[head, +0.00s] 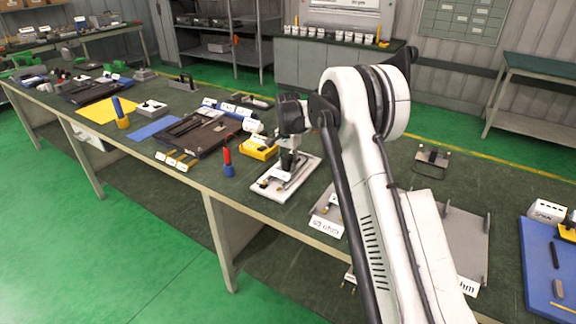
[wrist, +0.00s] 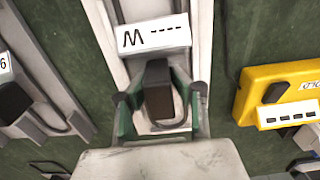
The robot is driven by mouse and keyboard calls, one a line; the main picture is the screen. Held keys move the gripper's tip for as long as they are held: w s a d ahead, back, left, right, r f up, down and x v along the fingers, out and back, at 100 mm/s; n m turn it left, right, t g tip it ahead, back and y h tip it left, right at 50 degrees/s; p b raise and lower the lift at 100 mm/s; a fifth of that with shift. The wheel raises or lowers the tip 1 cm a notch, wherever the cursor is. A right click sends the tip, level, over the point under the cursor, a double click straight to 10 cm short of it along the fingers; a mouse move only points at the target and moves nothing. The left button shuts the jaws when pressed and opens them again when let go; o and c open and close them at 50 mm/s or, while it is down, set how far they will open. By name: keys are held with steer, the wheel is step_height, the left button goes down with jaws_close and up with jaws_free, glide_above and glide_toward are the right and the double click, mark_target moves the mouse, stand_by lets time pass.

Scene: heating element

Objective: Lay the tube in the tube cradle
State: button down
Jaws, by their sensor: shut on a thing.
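My gripper (wrist: 158,108) has its green-padded fingers on both sides of a dark brown block (wrist: 158,85) and is shut on it. The block stands over a pale fixture (wrist: 119,75) with a white label (wrist: 153,36) marked "M". In the head view my gripper (head: 289,158) points down over a white tray (head: 301,180) near the table's front edge. I cannot tell whether the block touches the tray. No tube or tube cradle can be told for certain; the arm hides part of the table.
A yellow box (head: 260,149) stands just left of the tray; it also shows in the wrist view (wrist: 250,94). A red tool in a blue holder (head: 229,169) stands near the front edge. A dark tray (head: 205,140) lies further left, and a blue mat (head: 540,262) at far right.

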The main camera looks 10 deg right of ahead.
steer(key=shift+f, duration=0.15)
steer(key=shift+f, duration=0.1)
steer(key=shift+f, duration=0.15)
steer(key=c, duration=1.5)
jaws_free()
